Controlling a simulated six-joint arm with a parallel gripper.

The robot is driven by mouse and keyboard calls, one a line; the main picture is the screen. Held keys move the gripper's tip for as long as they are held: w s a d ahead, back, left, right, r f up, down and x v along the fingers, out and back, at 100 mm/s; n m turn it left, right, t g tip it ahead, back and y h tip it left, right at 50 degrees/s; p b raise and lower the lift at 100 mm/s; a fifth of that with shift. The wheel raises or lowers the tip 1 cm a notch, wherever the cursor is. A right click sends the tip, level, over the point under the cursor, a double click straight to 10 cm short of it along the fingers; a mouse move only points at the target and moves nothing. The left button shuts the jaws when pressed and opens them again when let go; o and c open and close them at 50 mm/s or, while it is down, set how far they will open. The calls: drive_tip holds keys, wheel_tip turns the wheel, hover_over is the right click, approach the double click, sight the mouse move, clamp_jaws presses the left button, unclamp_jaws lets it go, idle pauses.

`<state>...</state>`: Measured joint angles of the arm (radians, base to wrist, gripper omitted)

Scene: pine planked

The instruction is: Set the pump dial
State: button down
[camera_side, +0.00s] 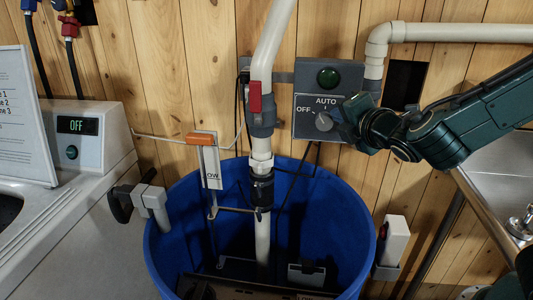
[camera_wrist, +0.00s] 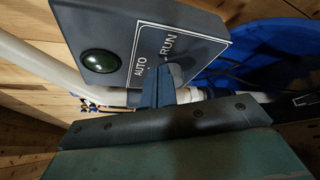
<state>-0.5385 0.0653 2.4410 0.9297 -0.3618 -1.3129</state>
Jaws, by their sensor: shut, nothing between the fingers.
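The pump control box (camera_side: 301,133) is a dark grey box on the plank wall, with a green round lamp or button (camera_side: 329,77) at its top. A grey dial (camera_side: 323,121) sits below, with AUTO printed above it and OFF at its left. In the wrist view the box face (camera_wrist: 95,25) shows AUTO and RUN labels; the dial is mostly hidden behind the fingers there. My gripper (camera_side: 343,118) is shut and empty, its tips at the right side of the dial. Its fingers (camera_wrist: 156,88) are close to the RUN label. I cannot tell whether they touch the dial, nor its exact setting.
A blue tub (camera_side: 345,215) stands below, with a white vertical pipe (camera_side: 263,230) and a red-handled valve (camera_side: 255,97) left of the box. A float switch with an orange top (camera_side: 201,138) is further left. A white machine (camera_side: 85,135) reads OFF. A metal sink (camera_side: 500,165) is at right.

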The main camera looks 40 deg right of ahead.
drive_tip(key=shift+s+d+f, duration=0.2)
drive_tip(key=shift+f, duration=0.3)
idle(0.6)
drive_tip(key=shift+s+d+r, duration=0.2)
drive_tip(key=shift+d+r, duration=0.05)
idle(0.3)
drive_tip(key=s+a, duration=0.4)
drive_tip(key=shift+s, duration=0.15)
idle(0.5)
drive_tip(key=shift+a, duration=0.1)
